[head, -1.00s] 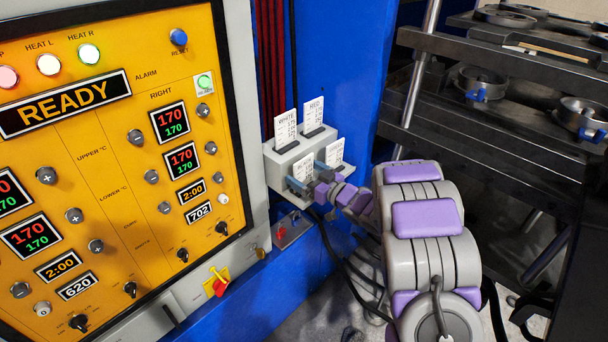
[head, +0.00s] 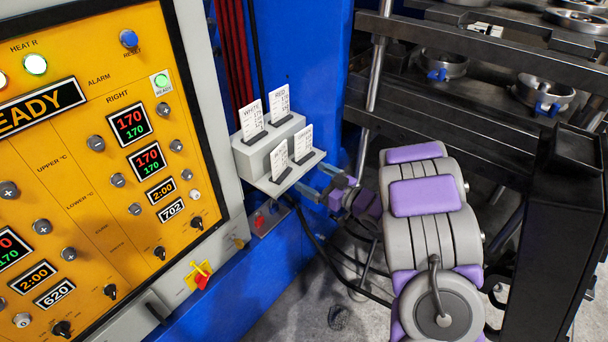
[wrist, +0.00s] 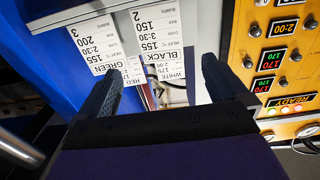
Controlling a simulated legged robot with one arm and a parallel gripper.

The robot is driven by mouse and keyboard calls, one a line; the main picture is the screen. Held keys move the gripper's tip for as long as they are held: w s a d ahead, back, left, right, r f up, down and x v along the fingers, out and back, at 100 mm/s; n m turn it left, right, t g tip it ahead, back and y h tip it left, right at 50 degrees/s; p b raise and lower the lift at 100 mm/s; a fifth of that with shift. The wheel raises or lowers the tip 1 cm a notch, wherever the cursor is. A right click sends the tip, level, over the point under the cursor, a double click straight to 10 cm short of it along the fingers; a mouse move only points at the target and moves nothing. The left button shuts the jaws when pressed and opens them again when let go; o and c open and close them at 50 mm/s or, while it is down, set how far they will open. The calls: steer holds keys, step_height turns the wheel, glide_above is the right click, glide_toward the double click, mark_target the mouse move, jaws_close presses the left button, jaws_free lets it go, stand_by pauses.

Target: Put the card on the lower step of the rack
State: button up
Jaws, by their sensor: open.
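The light grey two-step rack (head: 249,158) is fixed beside the control panel. Its upper step holds the WHITE card (head: 251,119) and the RED card (head: 281,101), upright. Its lower step holds two upright cards, the BLACK card (head: 279,160) at left and the GREEN card (head: 303,143) at right. In the wrist view the BLACK card (wrist: 158,38) and the GREEN card (wrist: 97,42) read clearly, with the others partly hidden behind. My gripper (head: 319,182) is open and empty, apart from the cards, to the lower right of the rack. Its fingers also show in the wrist view (wrist: 155,88).
The yellow control panel (head: 85,155) stands at left, with a red and yellow switch (head: 200,275) below it. Dark cables hang below the rack. The black press frame (head: 450,125) with metal moulds stands at right. Free air lies in front of the rack.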

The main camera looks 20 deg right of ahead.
steer(key=w+d+r+m+g+h, duration=0.1)
steer(key=w+d+r+m+h, duration=0.15)
steer(key=d+h, duration=0.5)
steer(key=s+d+r+m+g+h, duration=0.1)
steer(key=s+r+m+g+h, duration=0.15)
steer(key=s, duration=0.25)
steer(key=s+d+r+m+g+h, duration=0.1)
steer(key=s+d+r+g+h, duration=0.1)
steer(key=s+h, duration=0.25)
steer(key=s+a+g+y, duration=0.1)
steer(key=s+a+g, duration=0.2)
steer(key=s, duration=0.9)
steer(key=s+a+g+y, duration=0.1)
steer(key=s+a+g, duration=0.3)
steer(key=s+a, duration=0.5)
steer(key=s+a+m+g+y, duration=0.1)
steer(key=s+a+g, duration=0.3)
steer(key=s, duration=1.1)
steer(key=shift+s+a+r+y, duration=0.2)
steer(key=shift+a+y, duration=0.25)
steer(key=shift+a, duration=0.7)
steer(key=shift+w+a, duration=0.1)
